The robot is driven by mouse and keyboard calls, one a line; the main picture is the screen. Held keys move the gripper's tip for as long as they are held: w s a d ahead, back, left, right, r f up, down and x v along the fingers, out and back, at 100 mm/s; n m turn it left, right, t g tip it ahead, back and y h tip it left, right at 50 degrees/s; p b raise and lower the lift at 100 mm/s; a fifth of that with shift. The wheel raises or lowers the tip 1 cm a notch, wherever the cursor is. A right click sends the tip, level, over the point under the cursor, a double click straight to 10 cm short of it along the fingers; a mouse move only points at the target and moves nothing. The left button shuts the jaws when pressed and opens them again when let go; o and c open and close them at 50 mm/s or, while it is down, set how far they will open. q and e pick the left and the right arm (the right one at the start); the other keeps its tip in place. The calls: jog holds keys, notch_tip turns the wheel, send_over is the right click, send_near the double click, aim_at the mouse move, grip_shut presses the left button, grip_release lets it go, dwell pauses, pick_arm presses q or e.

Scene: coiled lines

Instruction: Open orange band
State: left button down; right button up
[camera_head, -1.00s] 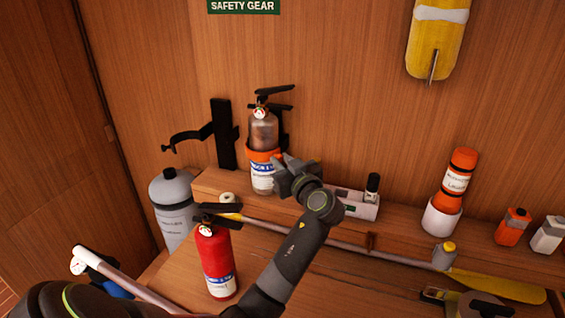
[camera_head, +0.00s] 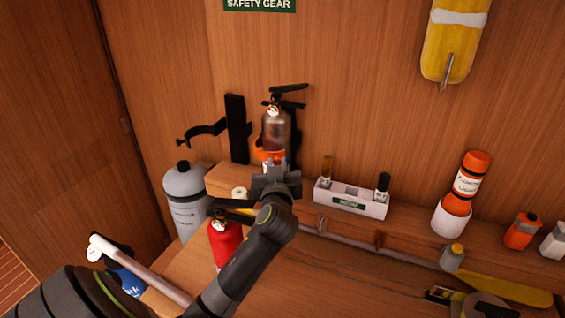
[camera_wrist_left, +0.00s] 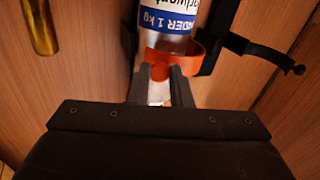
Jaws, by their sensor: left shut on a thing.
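The orange band (camera_head: 268,155) is wrapped around the lower part of a grey extinguisher (camera_head: 277,130) that stands upright on the shelf against the wall. My left gripper (camera_head: 272,168) is right in front of the band and hides much of it and the extinguisher's base. In the left wrist view the band (camera_wrist_left: 190,58) curves around the cylinder below its white and blue label (camera_wrist_left: 168,19). There my left gripper (camera_wrist_left: 160,74) is shut on a small orange part at the band's front. My right gripper does not show.
A red extinguisher (camera_head: 225,245) stands close beside my left arm, partly covered. An empty black bracket (camera_head: 237,130) is at the left, above a grey cylinder (camera_head: 187,190). A white holder (camera_head: 350,202) stands right of the gripper.

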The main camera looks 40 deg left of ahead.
pick_arm(q)
jog(key=c, duration=1.3)
grip_release()
jog(key=shift+a, duration=0.15)
jog(key=shift+r, duration=0.5)
notch_tip(320, 180, up, 9)
jog(key=shift+f+b, duration=0.1)
jog(key=shift+b, duration=0.5)
jog(key=shift+c, duration=0.4)
